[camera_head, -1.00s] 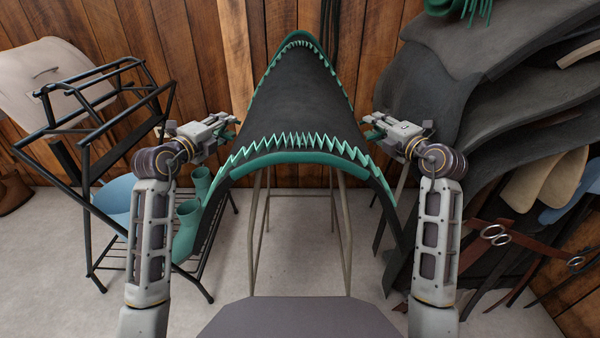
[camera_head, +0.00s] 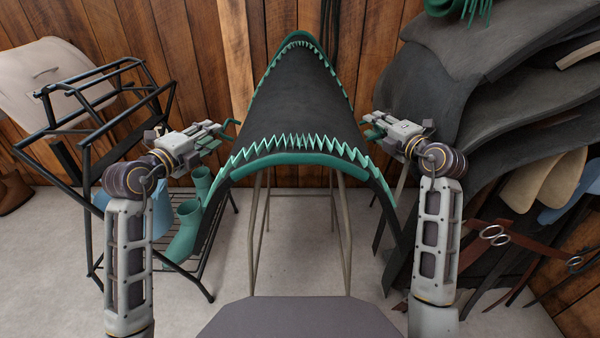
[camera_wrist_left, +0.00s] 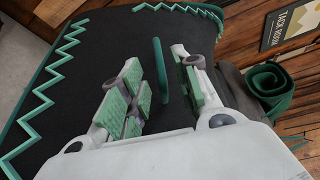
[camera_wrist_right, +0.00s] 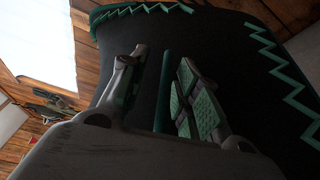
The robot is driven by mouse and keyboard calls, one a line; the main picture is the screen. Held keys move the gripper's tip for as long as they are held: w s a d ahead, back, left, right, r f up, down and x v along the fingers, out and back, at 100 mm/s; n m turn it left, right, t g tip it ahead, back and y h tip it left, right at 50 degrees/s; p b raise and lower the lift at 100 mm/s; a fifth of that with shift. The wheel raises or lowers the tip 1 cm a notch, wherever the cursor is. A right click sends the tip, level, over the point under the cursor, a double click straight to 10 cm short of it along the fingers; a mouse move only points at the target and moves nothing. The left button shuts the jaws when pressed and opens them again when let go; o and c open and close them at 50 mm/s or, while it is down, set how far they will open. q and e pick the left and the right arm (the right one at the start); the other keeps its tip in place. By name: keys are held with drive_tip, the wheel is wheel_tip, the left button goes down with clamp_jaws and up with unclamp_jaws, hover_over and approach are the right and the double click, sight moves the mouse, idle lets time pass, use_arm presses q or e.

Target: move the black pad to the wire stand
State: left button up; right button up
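The black pad (camera_head: 300,90) with green zigzag trim lies draped over a rack with thin pale legs (camera_head: 258,230), centre of the head view. The black wire stand (camera_head: 86,135) is upright at the left. My left gripper (camera_head: 222,132) is at the pad's left side; its fingers are apart, with a green loop (camera_wrist_left: 160,70) of the pad between them, not clamped. My right gripper (camera_head: 370,126) is at the pad's right side. The right wrist view shows its fingers apart, with a green bar (camera_wrist_right: 164,88) between them. Part of each loop is hidden by the fingers.
Green boots (camera_head: 187,225) and a blue item (camera_head: 158,210) are low by the wire stand. Dark layered pads (camera_head: 530,100) and brown straps (camera_head: 500,236) crowd the right. A wooden wall (camera_head: 200,60) closes the back. Floor shows under the rack.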

use_arm(q)
drive_tip(key=shift+v, duration=2.9)
drive_tip(key=shift+w, duration=0.1)
use_arm(e)
drive_tip(key=shift+s, duration=0.15)
drive_tip(key=v, duration=1.1)
drive_tip(key=shift+s+d, duration=0.2)
drive_tip(key=shift+s, duration=0.1)
drive_tip(key=shift+r, duration=0.1)
use_arm(q)
drive_tip(key=shift+s, duration=0.2)
use_arm(e)
drive_tip(key=shift+s, duration=0.15)
